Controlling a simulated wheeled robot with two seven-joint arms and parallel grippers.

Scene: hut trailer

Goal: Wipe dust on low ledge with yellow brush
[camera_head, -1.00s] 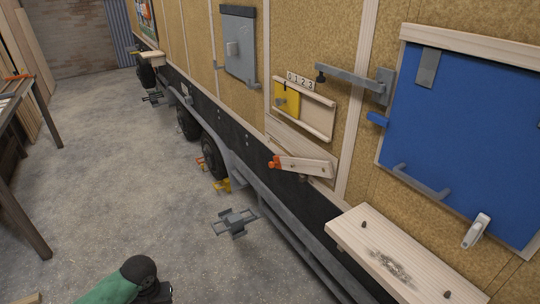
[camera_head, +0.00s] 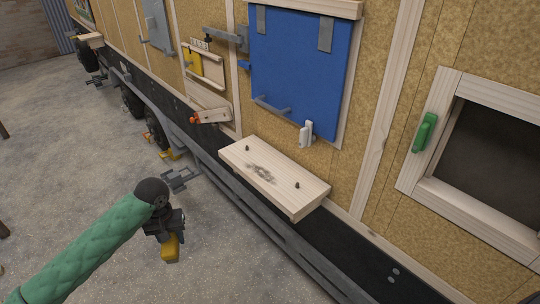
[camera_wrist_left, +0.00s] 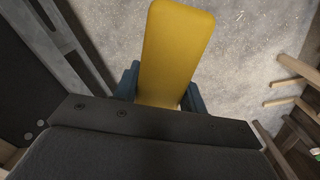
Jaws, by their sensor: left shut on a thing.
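The low ledge (camera_head: 290,190) is a pale wooden shelf on the trailer wall, below the blue panel. A dark dust patch (camera_head: 262,173) lies on its left half, between two dark pegs. My left gripper (camera_head: 168,238) hangs over the floor to the left of the ledge and apart from it. It is shut on the yellow brush (camera_head: 170,249). In the left wrist view the yellow brush (camera_wrist_left: 178,45) sticks out between the blue-grey fingers. Its bristles cannot be made out. My right gripper is not in view.
A blue panel (camera_head: 300,70) with a grey handle and a white latch (camera_head: 306,134) is above the ledge. A framed window (camera_head: 480,150) with a green handle (camera_head: 425,132) is to the right. A dark rail runs below the ledge.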

